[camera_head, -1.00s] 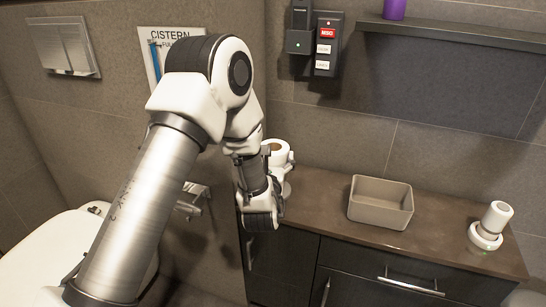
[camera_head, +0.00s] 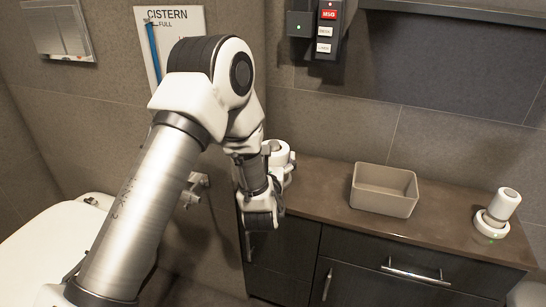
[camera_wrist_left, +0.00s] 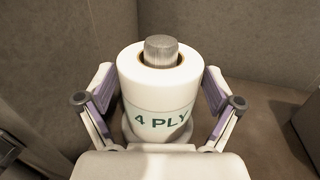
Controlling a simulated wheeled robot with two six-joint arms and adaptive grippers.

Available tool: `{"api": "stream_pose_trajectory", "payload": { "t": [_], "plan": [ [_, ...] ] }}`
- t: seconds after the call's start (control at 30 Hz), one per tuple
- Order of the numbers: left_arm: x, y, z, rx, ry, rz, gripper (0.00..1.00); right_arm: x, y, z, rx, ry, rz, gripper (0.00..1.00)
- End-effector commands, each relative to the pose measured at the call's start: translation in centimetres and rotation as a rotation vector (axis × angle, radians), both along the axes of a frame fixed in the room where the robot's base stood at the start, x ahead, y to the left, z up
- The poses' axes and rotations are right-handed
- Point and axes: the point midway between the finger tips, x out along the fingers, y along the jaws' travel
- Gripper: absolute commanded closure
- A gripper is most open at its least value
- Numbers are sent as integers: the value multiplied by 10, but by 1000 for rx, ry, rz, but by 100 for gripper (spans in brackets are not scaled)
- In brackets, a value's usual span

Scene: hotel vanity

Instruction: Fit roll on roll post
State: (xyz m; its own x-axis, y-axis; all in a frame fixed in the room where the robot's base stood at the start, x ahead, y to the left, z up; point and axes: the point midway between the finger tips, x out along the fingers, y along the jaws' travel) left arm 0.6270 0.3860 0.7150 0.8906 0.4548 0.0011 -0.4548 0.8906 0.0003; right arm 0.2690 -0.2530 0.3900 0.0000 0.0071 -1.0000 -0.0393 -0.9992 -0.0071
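The white roll (camera_wrist_left: 160,100), marked "4 PLY", stands upright around the roll post (camera_wrist_left: 161,49). The post's grey top sticks up through the core, and a pale round base shows partly below the roll. My left gripper (camera_wrist_left: 158,103) is open, with a finger on each side of the roll and a small gap visible on both sides. In the head view the roll (camera_head: 280,152) is at the counter's left end, partly hidden by my left gripper (camera_head: 284,172). My right gripper is not in view.
A beige open box (camera_head: 384,190) stands mid-counter. The counter (camera_head: 325,185) is clear between roll and box. The wall is close behind.

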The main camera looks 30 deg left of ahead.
Motion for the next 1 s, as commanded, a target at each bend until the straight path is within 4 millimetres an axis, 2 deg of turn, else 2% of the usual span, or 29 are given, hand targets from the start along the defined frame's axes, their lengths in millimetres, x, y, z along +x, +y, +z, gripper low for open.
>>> {"api": "stream_pose_trajectory", "payload": {
  "t": [0.33,0.43,0.57,0.8,1.0],
  "plan": [
    [-1,-1,0,0,1,0,0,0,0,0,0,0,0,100],
    [-8,-5,0,0,1,-1,0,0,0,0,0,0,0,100],
    [-30,-16,0,2,4,-3,0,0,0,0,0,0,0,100],
    [-85,-44,-1,5,5,-5,0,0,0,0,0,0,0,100],
    [-106,-55,-1,0,1,-2,0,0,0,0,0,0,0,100]
  ]
}}
